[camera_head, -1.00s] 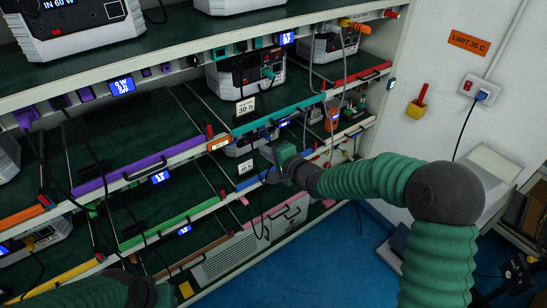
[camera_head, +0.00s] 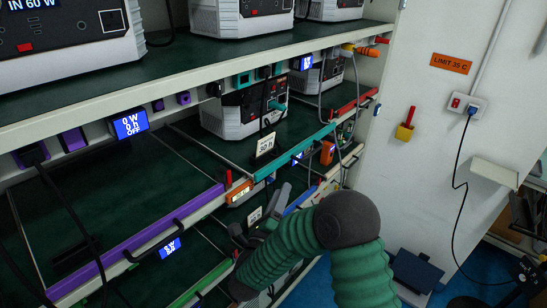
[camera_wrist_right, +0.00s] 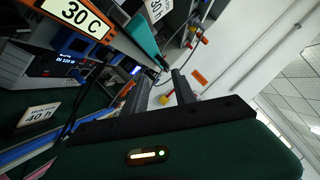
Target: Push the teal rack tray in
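The teal rack tray (camera_head: 297,152) is on the middle shelf, between the purple and red fronts. Its front bar appears to stand a little forward of the red one. A white-and-black power station (camera_head: 226,118) and a "30" card (camera_head: 265,145) are at it. The teal bar also shows in the right wrist view (camera_wrist_right: 143,40), beyond my right gripper (camera_wrist_right: 157,88). That gripper's two dark fingers are apart, with nothing seen between them. In the head view the right gripper (camera_head: 262,215) is below the teal bar, partly hidden by my green arm. My left gripper is out of view.
A purple-fronted tray (camera_head: 140,240) with a black handle is to the left, and a red-fronted tray (camera_head: 356,103) to the right. Cables hang before the shelves.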

